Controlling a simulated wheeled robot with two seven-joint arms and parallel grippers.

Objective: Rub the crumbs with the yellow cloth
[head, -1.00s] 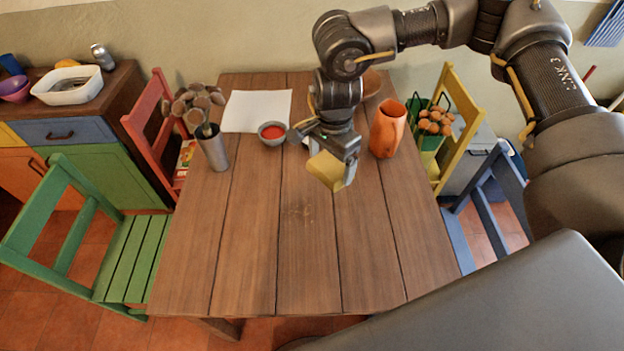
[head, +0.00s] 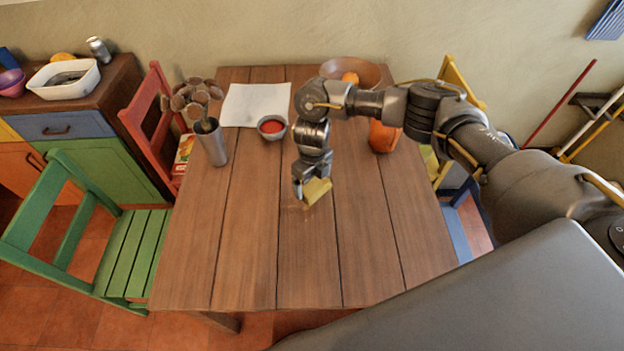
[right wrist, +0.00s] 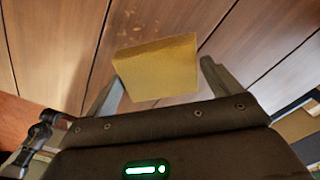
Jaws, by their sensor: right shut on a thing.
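The yellow cloth (head: 317,191) is a thick, block-like piece in my right gripper (head: 307,186), low over the middle of the table (head: 250,240). In the right wrist view the cloth (right wrist: 158,70) sits between the two fingers of my right gripper (right wrist: 163,88), which is shut on it. Whether the cloth touches the tabletop I cannot tell. Faint pale specks, likely the crumbs (right wrist: 143,17), lie on the wood beyond the cloth in the right wrist view. In the head view the gripper and cloth largely cover that spot. My left gripper is not in view.
A red-filled bowl (head: 271,127), a white sheet (head: 256,104) and a metal cup (head: 212,148) with brown-topped stems stand at the back left. A wooden bowl (head: 367,72) and an orange vase (head: 383,137) stand at the back right. The front half is clear.

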